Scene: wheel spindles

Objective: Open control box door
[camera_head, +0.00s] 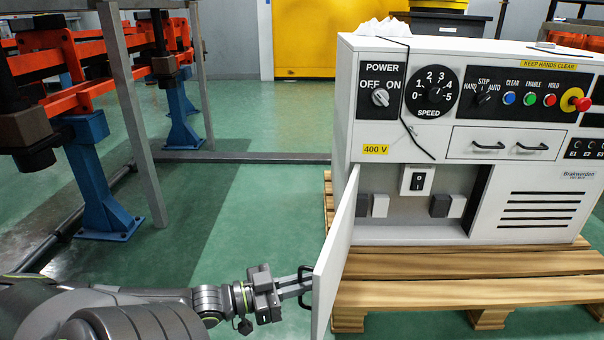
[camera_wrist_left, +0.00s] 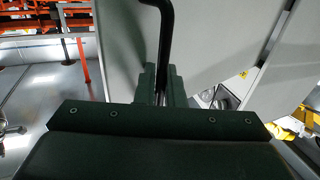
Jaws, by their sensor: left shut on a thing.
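The white control box (camera_head: 450,130) stands on a wooden pallet. Its white door (camera_head: 335,255) is swung wide open toward me on the left side, showing switches and grey and white blocks inside. My left gripper (camera_head: 301,283) is shut on the black door handle (camera_head: 306,287) on the door's outer face. In the left wrist view the handle (camera_wrist_left: 166,40) runs down between the fingers (camera_wrist_left: 160,88), with the grey door panel (camera_wrist_left: 210,45) behind it. My right gripper is not in view.
The wooden pallet (camera_head: 450,291) sticks out in front of the box. Orange and blue machinery (camera_head: 95,170) with a grey metal frame stands at the left. The green floor (camera_head: 235,210) between frame and box is clear.

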